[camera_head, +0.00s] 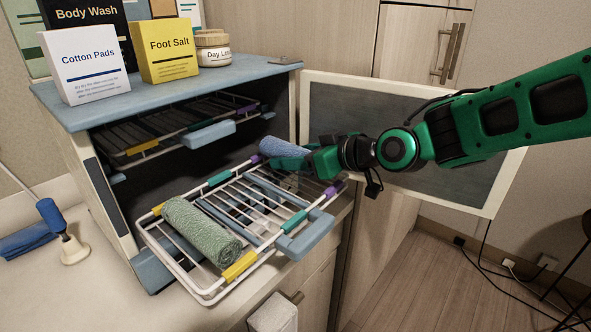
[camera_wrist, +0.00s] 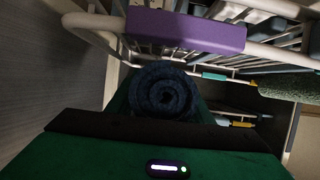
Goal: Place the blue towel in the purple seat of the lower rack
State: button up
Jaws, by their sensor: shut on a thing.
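The blue towel (camera_head: 284,147) is a roll at the right rear of the pulled-out lower rack (camera_head: 190,287). My gripper (camera_head: 291,164) is shut on it, with my arm coming from the right. In the wrist view the towel's dark spiral end (camera_wrist: 163,88) faces the camera, between my fingers. The purple seat is marked by purple sleeves on the rack rails, one at the front right (camera_head: 333,189) and one at the rear. A purple sleeve (camera_wrist: 185,30) shows large in the wrist view, close to the towel. I cannot tell whether the towel touches the rack.
A green towel (camera_head: 200,230) lies at the yellow seat, on the left of the lower rack. The upper rack (camera_head: 170,122) is inside the cabinet. The open door (camera_head: 480,190) stands behind my arm. Boxes and a jar (camera_head: 213,50) stand on top.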

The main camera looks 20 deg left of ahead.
notch_tip(320, 180, down, 3)
jog(key=shift+f, duration=0.1)
jog(key=o, duration=0.8)
jog(key=shift+d, duration=0.1)
jog(key=v, duration=1.2)
jog(key=shift+s, duration=0.1)
